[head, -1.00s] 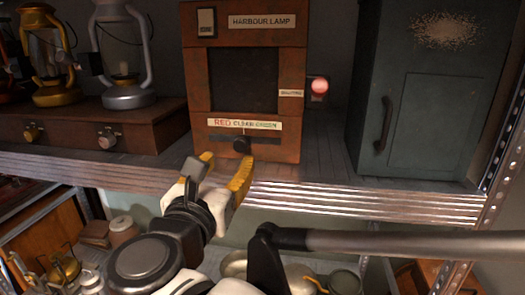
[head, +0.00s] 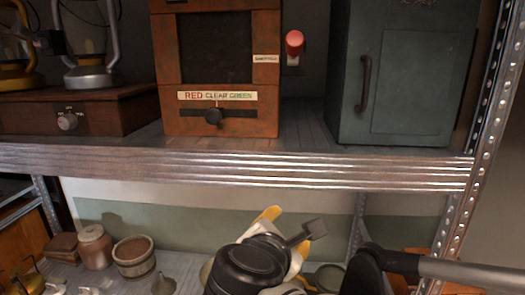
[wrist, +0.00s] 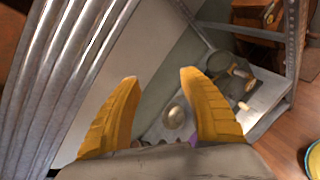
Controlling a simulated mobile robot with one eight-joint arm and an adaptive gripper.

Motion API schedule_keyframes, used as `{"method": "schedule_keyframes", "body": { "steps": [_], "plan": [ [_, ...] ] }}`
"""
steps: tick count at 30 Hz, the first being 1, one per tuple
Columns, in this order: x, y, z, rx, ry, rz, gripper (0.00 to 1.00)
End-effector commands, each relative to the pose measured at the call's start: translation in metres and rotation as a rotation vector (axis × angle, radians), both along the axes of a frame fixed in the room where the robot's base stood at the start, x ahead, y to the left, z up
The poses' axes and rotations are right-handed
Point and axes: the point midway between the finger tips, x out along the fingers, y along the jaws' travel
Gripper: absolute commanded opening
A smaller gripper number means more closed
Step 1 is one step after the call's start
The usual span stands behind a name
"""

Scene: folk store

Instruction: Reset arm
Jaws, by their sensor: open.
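My gripper (wrist: 160,100) is open and empty in the wrist view, with its two yellow fingers spread apart. In the head view my gripper (head: 272,222) hangs below the upper shelf edge, and my own arm hides most of it. The orange-brown lamp box (head: 222,150) stands on the upper shelf, clear of my gripper. Its black selector knob (head: 213,116) sits under the RED CLEAR GREEN label. A red shutter knob (head: 294,44) is on the box's right side.
The metal upper shelf edge (head: 250,170) runs just above my gripper. A grey-green cabinet (head: 420,80) stands at the right, and metal lamps (head: 92,65) at the left. The lower shelf holds a wooden tub (head: 134,262) and jars. A perforated post (head: 478,120) is at the right.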

Motion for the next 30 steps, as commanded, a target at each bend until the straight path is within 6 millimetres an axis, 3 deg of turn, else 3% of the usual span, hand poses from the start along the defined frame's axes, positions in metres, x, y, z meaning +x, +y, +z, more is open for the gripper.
{"method": "schedule_keyframes", "body": {
  "steps": [1, 6, 12, 15, 18, 21, 30],
  "plan": [
    [-0.003, -0.026, -0.049, 0.115, 0.026, -0.083, 0.5],
    [-0.03, -0.092, -0.173, 0.611, 0.087, -0.419, 0.5],
    [-0.072, -0.135, -0.299, 1.21, 0.066, -0.872, 0.5],
    [-0.088, -0.145, -0.344, 1.471, 0.029, -1.073, 0.5],
    [-0.098, -0.149, -0.373, 1.673, -0.009, -1.226, 0.5],
    [-0.103, -0.149, -0.387, 1.801, -0.035, -1.323, 0.5],
    [-0.105, -0.149, -0.389, 1.871, -0.048, -1.374, 0.5]
  ]
}}
